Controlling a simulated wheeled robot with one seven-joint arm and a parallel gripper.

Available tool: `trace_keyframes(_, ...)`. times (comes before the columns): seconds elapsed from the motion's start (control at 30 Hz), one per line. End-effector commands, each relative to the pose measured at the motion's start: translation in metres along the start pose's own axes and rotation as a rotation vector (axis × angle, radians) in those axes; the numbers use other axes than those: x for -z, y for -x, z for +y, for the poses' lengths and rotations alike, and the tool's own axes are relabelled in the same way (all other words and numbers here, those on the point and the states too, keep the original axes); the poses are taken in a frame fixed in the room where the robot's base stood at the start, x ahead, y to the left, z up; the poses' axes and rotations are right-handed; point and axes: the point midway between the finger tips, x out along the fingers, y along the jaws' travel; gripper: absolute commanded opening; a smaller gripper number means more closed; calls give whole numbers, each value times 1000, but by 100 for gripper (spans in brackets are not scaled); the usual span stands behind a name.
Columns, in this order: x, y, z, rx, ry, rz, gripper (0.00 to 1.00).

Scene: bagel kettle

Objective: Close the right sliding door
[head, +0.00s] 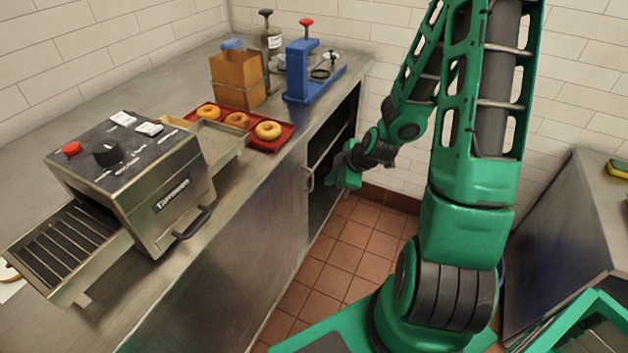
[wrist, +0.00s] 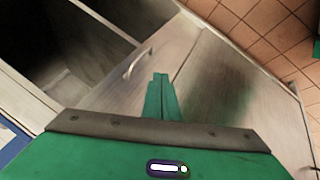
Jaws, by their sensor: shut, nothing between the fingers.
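The metal cabinet under the counter has sliding doors. Its right end stands open, with a dark interior (head: 340,135). A door handle (head: 310,178) shows beside the opening in the head view. In the wrist view the handle (wrist: 137,63) is on the metal door panel (wrist: 115,92), with the dark opening (wrist: 75,40) to its left. My gripper (head: 347,168) is in front of the cabinet, low and near the handle. Its fingers (wrist: 160,80) are shut and empty, just right of the handle in the wrist view. I cannot tell whether they touch the panel.
The counter above holds a toaster (head: 130,170), a red tray (head: 280,141) with bagels, a brown box (head: 238,80) and a blue press (head: 300,70). The tiled floor (head: 335,260) in front of the cabinet is clear. Another metal counter (head: 580,215) stands at the right.

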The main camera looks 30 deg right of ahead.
Motion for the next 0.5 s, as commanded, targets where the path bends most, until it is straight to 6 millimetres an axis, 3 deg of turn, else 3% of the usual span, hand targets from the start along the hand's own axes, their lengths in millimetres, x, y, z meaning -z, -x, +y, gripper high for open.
trace_keyframes(0.27,4,-16,2,-19,27,24,0)
trace_keyframes(0.5,4,-45,2,-18,25,24,0)
